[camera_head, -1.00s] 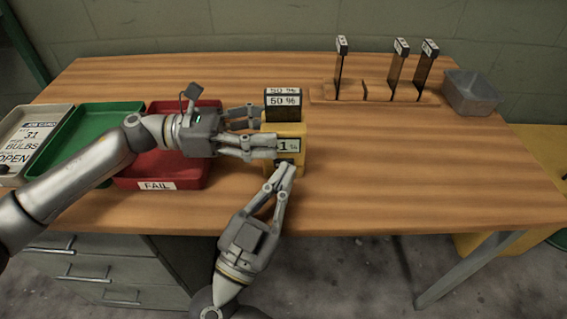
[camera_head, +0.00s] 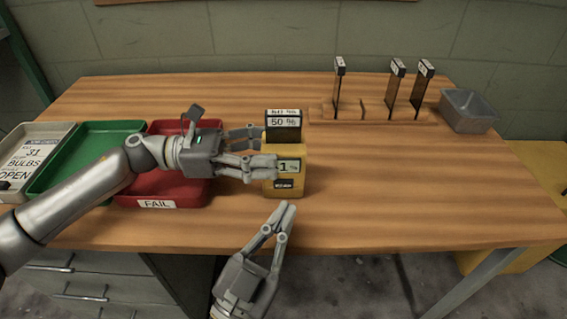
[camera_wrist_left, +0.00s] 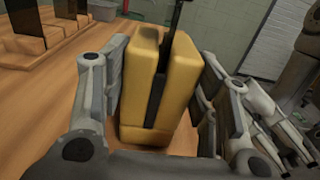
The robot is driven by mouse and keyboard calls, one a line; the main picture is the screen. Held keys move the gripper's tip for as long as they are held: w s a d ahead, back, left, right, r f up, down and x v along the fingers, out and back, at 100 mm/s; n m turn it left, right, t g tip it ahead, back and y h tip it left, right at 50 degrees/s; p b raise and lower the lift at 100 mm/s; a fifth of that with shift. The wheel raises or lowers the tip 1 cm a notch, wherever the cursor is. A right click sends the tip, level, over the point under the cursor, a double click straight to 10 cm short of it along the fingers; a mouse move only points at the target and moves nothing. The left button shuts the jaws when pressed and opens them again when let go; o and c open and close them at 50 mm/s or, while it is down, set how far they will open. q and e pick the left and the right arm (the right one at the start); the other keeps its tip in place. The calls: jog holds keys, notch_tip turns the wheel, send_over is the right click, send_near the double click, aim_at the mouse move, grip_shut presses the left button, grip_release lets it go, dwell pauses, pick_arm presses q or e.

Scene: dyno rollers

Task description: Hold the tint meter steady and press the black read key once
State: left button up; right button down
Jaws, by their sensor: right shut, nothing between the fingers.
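The yellow tint meter (camera_head: 298,158) stands upright on the table, with a dark 50 % sample (camera_head: 284,130) in its top slot. Its display, partly covered, shows a 1 and a % sign. The black read key (camera_head: 284,184) is in plain view below the display. My left gripper (camera_head: 262,152) is shut on the meter, one finger at its front and one behind. In the left wrist view the pads lie against both sides of the yellow body (camera_wrist_left: 140,85). My right gripper (camera_head: 287,207) is shut and empty, in front of the meter and apart from it.
A wooden rack (camera_head: 370,113) with several dark samples and a grey bin (camera_head: 468,110) stand at back right. The table's right side is clear.

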pick_arm(q)
jog(key=o, duration=0.5)
jog(key=shift+o, duration=0.2)
